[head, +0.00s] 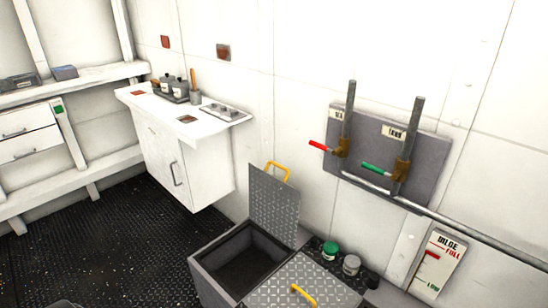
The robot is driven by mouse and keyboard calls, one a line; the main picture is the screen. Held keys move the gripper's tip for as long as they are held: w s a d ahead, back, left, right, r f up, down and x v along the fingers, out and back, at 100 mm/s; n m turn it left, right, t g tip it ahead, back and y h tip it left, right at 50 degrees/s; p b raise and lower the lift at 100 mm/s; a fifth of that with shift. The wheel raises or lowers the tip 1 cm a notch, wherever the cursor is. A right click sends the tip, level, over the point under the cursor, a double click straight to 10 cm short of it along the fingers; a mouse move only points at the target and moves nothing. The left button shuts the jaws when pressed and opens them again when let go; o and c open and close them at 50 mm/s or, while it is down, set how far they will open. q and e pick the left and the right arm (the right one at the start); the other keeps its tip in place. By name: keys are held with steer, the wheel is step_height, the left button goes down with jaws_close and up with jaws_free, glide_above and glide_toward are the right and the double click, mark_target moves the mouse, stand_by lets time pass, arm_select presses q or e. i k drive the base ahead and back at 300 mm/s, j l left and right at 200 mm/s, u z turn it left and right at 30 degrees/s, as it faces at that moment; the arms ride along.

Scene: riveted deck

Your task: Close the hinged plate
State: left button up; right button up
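A grey diamond-tread hinged plate (272,208) stands raised, close to upright, at the back edge of an open grey box (208,272). A yellow handle (277,170) is at the plate's top edge. The box opening below the plate is uncovered and its inside is dark. A second tread plate (280,284) lies flat on the right part of the box, with its own yellow handle (303,295). Neither of my grippers is in view.
Jars with green (330,249) and grey (351,265) lids stand right of the raised plate. Red (320,146) and green (375,168) valve levers are on the wall above. A white cabinet (160,160) stands behind left. Dark floor (110,245) is clear at left.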

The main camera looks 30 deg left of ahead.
mark_target(274, 204)
steer(key=j+u, duration=0.1)
steer(key=u, duration=1)
